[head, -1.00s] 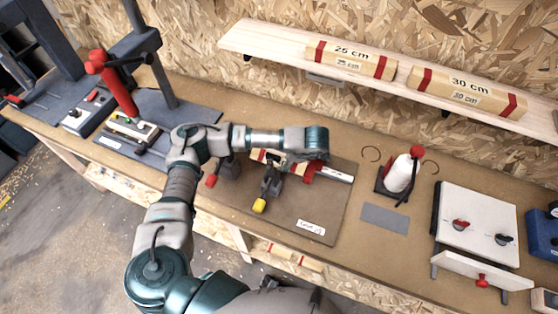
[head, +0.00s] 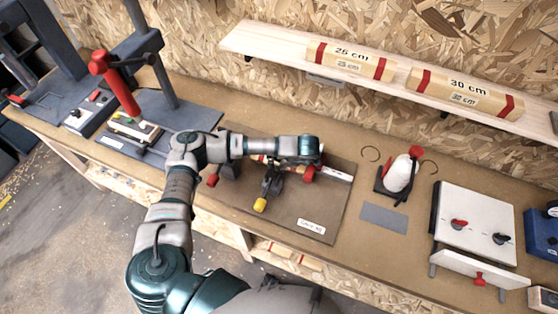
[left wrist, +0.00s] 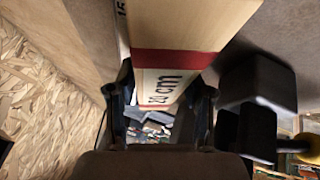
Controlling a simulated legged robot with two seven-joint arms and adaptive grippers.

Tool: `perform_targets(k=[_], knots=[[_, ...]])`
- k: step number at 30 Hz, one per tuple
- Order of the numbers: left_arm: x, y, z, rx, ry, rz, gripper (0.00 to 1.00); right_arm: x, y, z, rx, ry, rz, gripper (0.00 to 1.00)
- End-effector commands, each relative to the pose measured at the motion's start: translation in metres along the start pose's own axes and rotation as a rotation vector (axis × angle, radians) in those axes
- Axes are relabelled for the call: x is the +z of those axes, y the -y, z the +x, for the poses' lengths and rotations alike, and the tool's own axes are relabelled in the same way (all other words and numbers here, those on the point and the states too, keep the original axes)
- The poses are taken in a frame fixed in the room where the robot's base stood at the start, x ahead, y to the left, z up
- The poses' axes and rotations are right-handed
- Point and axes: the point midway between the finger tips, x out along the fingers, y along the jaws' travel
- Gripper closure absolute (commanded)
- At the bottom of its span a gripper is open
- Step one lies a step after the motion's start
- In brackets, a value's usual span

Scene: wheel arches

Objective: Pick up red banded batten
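The red banded batten (left wrist: 190,25) is pale wood with a red band and a "20 cm" marking, large in the left wrist view. In the head view only small parts of it show beside my arm, above the brown board on the bench. My left gripper (left wrist: 160,112) has its fingers spread, one on each side of the batten's marked end. Whether they touch the wood cannot be told. In the head view my wrist hides this gripper. My right gripper is not in view.
A dark clamp with a yellow tip (head: 260,204) stands in front of the batten on the brown board (head: 290,218). A white bottle (head: 400,174) is to the right. The shelf (head: 265,42) behind carries 25 cm and 30 cm battens. A red-handled press (head: 122,90) is at left.

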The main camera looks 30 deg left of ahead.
Motion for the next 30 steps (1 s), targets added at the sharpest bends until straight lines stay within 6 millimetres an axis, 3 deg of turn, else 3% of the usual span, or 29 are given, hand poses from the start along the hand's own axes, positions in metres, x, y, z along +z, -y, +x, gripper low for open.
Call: perform_targets(k=[6, 14, 17, 30], knots=[[0.001, 0.001, 0.001, -0.002, 0.0, 0.0, 1.0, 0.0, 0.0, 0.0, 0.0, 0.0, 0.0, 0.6], [-0.001, -0.001, -0.003, -0.003, 0.002, 0.001, 1.0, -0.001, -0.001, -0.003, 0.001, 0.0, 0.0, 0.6], [-0.007, -0.005, -0.016, -0.001, 0.002, 0.001, 1.0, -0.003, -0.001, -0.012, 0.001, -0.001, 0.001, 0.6], [-0.058, -0.041, -0.12, 0.002, 0.003, -0.001, 1.0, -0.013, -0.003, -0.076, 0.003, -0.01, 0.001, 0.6]])
